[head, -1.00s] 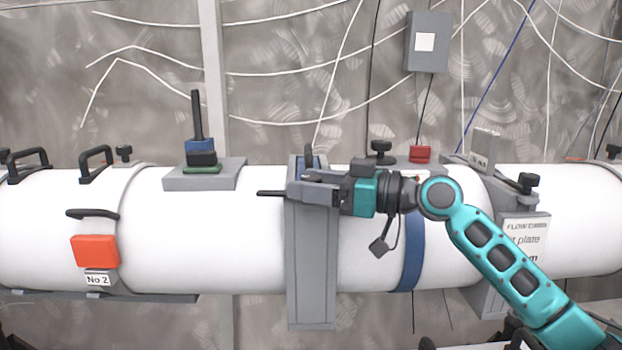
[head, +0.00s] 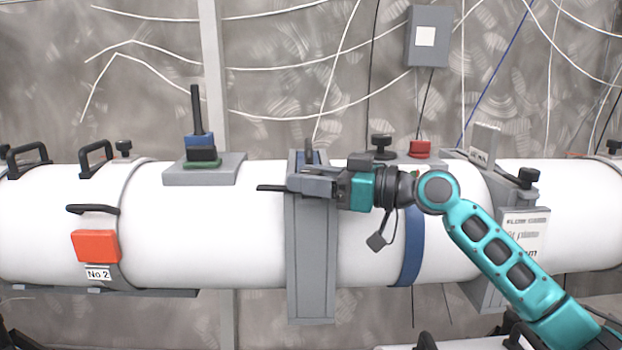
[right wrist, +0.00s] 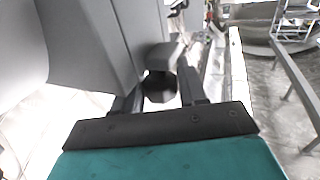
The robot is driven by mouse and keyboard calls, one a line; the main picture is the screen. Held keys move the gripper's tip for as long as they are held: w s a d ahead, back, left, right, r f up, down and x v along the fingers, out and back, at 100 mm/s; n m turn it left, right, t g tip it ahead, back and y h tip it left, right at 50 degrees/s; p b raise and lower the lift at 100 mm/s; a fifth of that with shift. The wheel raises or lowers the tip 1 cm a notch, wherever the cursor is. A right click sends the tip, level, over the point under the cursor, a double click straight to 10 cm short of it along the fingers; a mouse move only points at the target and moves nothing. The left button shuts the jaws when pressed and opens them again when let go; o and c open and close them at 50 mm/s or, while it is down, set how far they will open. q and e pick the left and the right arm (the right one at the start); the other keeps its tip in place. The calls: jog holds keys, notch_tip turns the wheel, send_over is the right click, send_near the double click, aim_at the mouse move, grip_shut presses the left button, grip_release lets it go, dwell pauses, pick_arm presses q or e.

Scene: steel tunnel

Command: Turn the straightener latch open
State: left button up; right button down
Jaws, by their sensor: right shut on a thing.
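A grey upright housing (head: 311,260) straddles the white pipe, near the middle of the head view. My right gripper (head: 300,182) is at its upper front, coming in from the right, and is shut. A dark thin bar (head: 270,188), seemingly the latch handle, sticks out level to the left, just past the fingertips. In the right wrist view, a black rounded knob (right wrist: 160,88) under a grey block sits between the fingers of the gripper (right wrist: 160,100). The fingers hide the latch's pivot in the head view. My left gripper is out of view.
On the pipe's left stand a grey base (head: 205,170) with a black upright lever and a red box (head: 96,246) marked No 2. Right of the housing are a blue band (head: 408,250), black knobs and a labelled plate (head: 525,236). Cables hang along the wall behind.

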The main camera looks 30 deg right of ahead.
jog(key=shift+d+f+n+g+y+b, duration=0.1)
jog(key=shift+f+n+g+y+b, duration=0.2)
jog(key=shift+b, duration=0.45)
jog(key=shift+r+g+y+b, duration=0.1)
jog(key=shift+g+y+b, duration=0.2)
jog(key=shift+b, duration=0.1)
jog(key=shift+n+b, duration=0.3)
jog(key=shift+n, duration=0.1)
jog(key=shift+r+g+y, duration=0.15)
jog(key=shift+g+y, duration=0.15)
jog(key=c, duration=0.7)
grip_release()
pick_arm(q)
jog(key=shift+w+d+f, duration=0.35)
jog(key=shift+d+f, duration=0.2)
